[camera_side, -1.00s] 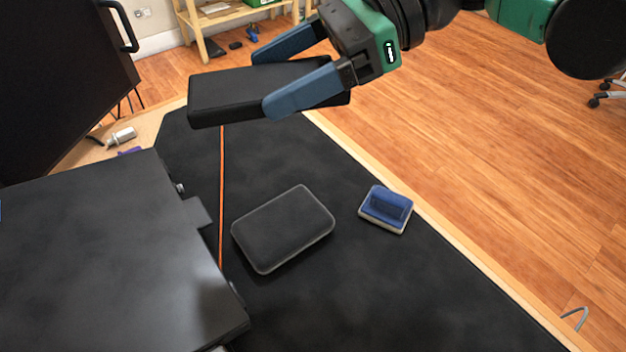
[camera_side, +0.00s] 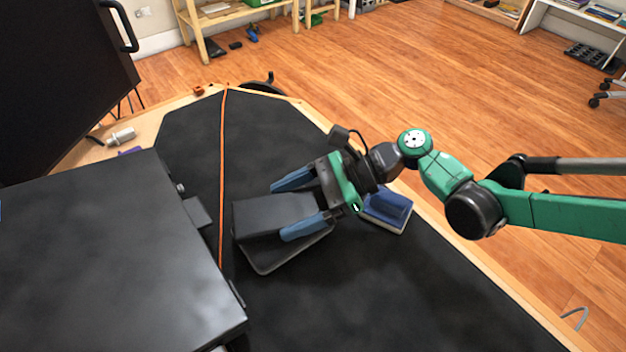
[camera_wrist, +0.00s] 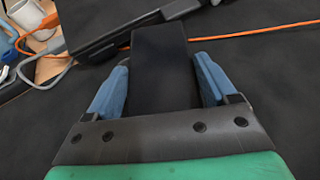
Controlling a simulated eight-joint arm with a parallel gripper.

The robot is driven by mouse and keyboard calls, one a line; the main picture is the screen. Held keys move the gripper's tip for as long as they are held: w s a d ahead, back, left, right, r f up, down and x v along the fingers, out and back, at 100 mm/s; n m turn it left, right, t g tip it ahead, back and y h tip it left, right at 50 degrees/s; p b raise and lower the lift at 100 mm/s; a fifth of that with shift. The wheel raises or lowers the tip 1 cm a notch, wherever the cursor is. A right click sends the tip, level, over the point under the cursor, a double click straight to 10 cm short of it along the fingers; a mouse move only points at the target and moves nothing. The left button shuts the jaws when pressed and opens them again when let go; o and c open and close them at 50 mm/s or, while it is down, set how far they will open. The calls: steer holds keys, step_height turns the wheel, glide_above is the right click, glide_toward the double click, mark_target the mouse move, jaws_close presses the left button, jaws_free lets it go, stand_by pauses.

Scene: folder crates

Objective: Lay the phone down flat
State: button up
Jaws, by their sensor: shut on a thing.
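The phone (camera_side: 258,214) is a thick black slab. My gripper (camera_side: 280,211) is shut on it, with one blue finger along each long side. The phone lies roughly level, low over a dark rounded pad (camera_side: 272,266) on the black mat. It covers most of the pad, whose near edge shows below it. I cannot tell whether the phone touches the pad. In the wrist view the phone (camera_wrist: 160,70) sits between the two blue fingers and points away from me.
A blue block with a pale base (camera_side: 389,212) stands just right of my gripper, partly hidden by it. A large dark box (camera_side: 110,255) fills the left. An orange cord (camera_side: 221,150) crosses the mat (camera_side: 390,300), which is clear at the front.

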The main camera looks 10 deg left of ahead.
steer(key=shift+f, duration=0.3)
steer(key=shift+f, duration=0.15)
steer(key=o, duration=1.3)
steer(key=v, duration=1.1)
steer(key=shift+w+d+r, duration=0.15)
steer(key=shift+d+r, duration=0.1)
steer(key=shift+r, duration=0.05)
steer(key=w+d+r+n+t+h, duration=0.25)
steer(key=d+r+t, duration=0.25)
steer(key=d, duration=0.4)
steer(key=s+d+n+t+h, duration=0.3)
steer(key=s+d+n+h, duration=0.1)
steer(key=d, duration=0.7)
steer(key=s+d+n+t+h, duration=0.4)
steer(key=s+d+n+h, duration=0.1)
steer(key=d, duration=0.5)
steer(key=shift+s+d+r+n+h, duration=0.25)
steer(key=shift+d+r+n+h, duration=0.25)
steer(key=shift+n, duration=0.55)
